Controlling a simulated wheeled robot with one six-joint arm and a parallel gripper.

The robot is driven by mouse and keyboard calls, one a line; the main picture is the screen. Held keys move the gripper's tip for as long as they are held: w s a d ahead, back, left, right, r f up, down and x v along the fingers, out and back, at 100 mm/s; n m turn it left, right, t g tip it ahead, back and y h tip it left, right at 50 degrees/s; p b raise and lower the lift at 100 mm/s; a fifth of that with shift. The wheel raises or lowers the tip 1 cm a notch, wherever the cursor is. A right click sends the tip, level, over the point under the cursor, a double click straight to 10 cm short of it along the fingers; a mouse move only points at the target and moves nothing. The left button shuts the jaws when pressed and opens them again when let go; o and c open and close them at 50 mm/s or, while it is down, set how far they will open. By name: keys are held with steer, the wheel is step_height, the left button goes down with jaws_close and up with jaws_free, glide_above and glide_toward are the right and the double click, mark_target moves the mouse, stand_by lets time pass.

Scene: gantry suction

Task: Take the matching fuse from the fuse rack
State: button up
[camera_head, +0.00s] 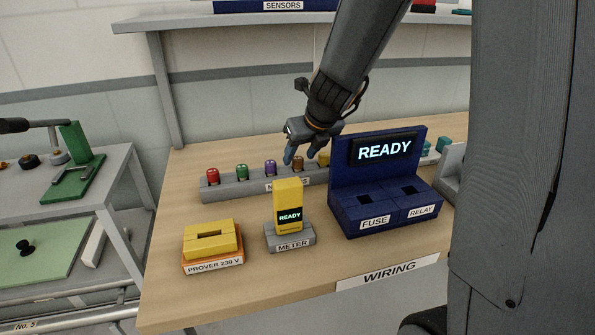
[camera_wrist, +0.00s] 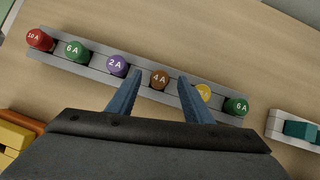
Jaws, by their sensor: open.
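The grey fuse rack (camera_head: 233,188) stands on the wooden table and holds a row of coloured fuses. In the wrist view the rack (camera_wrist: 96,69) shows, left to right, a red 10 A fuse (camera_wrist: 38,39), a green 6 A fuse (camera_wrist: 75,51), a purple 2 A fuse (camera_wrist: 118,65), a brown 4 A fuse (camera_wrist: 160,79), a yellow fuse (camera_wrist: 204,92) with its label hidden, and another green 6 A fuse (camera_wrist: 237,105). My gripper (camera_wrist: 160,78) is open, its blue fingers on either side of the brown fuse. I cannot tell its height. It also shows in the head view (camera_head: 299,155).
A blue stand (camera_head: 345,180) reading READY, with FUSE and RELAY sockets, stands close right of the rack. A yellow meter (camera_head: 288,195) and a yellow prover (camera_head: 210,232) stand in front. A grey shelf (camera_head: 230,20) hangs behind.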

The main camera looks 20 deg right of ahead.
steer(key=shift+w+f, duration=0.3)
steer(key=shift+f, duration=0.2)
steer(key=c, duration=1.2)
steer(key=shift+o, duration=0.2)
steer(key=shift+r, duration=0.1)
